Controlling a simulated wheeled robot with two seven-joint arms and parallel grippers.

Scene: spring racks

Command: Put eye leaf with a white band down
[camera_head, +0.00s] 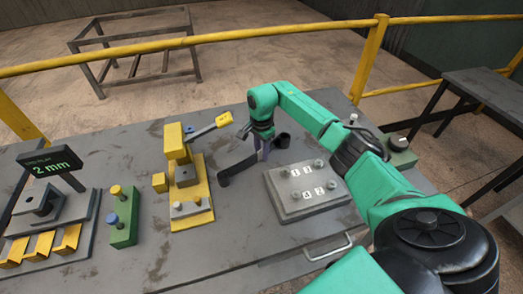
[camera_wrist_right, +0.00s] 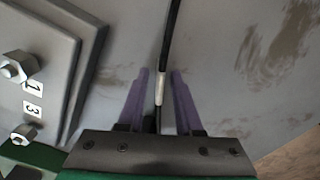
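The eye leaf (camera_wrist_right: 170,40) is a thin dark strip with a white band (camera_wrist_right: 158,86) in the right wrist view. It runs between the purple fingers of my right gripper (camera_wrist_right: 160,88), with a visible gap on each side. In the head view my right gripper (camera_head: 262,151) points down at the dark leaf (camera_head: 238,168), low over the grey bench top. The leaf's ends show to either side of the fingers. The white band cannot be made out there. I cannot tell if the leaf fully rests on the bench. My left gripper is not in view.
A grey plate with numbered studs (camera_head: 283,208) lies right of the leaf. A yellow press (camera_head: 178,150), a green block with pegs (camera_head: 122,215) and a "2 mm" display stand (camera_head: 55,165) stand to the left. Bare bench (camera_head: 240,225) lies in front of the leaf.

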